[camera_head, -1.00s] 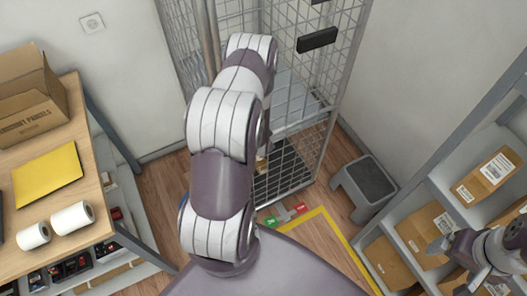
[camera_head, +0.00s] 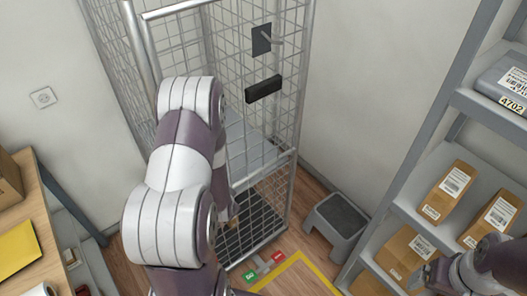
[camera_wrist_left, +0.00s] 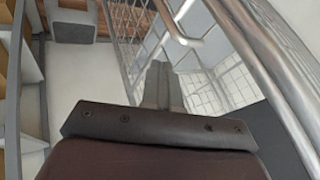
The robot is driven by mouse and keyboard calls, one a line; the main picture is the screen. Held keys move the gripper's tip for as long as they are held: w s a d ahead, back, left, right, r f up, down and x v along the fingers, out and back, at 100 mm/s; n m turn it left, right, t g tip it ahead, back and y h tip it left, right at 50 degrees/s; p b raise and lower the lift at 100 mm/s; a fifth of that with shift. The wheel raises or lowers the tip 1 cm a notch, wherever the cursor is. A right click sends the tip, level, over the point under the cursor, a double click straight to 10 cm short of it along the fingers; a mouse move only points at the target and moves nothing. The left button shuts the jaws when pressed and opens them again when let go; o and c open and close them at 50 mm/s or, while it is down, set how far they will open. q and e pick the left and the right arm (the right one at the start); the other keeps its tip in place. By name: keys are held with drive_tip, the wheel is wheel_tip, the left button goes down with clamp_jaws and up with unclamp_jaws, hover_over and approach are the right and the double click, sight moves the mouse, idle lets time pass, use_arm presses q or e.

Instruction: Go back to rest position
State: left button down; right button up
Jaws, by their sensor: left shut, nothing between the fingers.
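My left arm (camera_head: 165,215) rises from the bottom of the head view in front of the wire roll cage (camera_head: 291,95). Its gripper is hidden there behind the arm. In the left wrist view, my left gripper (camera_wrist_left: 160,85) has its fingers together with nothing between them, close to the metal bars of the cage (camera_wrist_left: 285,85). My right gripper (camera_head: 428,274) is at the lower right of the head view, in front of the shelf rack; its fingers are too unclear to tell their opening.
A grey step stool (camera_head: 337,225) stands right of the cage. The shelf rack (camera_head: 415,190) at right holds several cardboard parcels and a grey package (camera_head: 503,82). A wooden counter (camera_head: 35,210) is at left. Yellow tape (camera_head: 300,262) marks the floor.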

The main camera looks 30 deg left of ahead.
use_arm(q)
drive_tip(key=shift+a, duration=0.1)
drive_tip(key=s+d+n+g+h, duration=0.3)
drive_tip(key=s+d+n+g, duration=0.1)
drive_tip(key=s+d, duration=0.1)
drive_tip(key=d+r+m+h+b, duration=0.1)
drive_tip(key=d+r+b, duration=0.3)
drive_tip(key=d+r, duration=0.6)
drive_tip(key=shift+w+d+m+g, duration=0.15)
drive_tip(key=shift+d+m+g, duration=0.15)
drive_tip(key=shift+d+m, duration=0.5)
drive_tip(key=shift+d, duration=0.3)
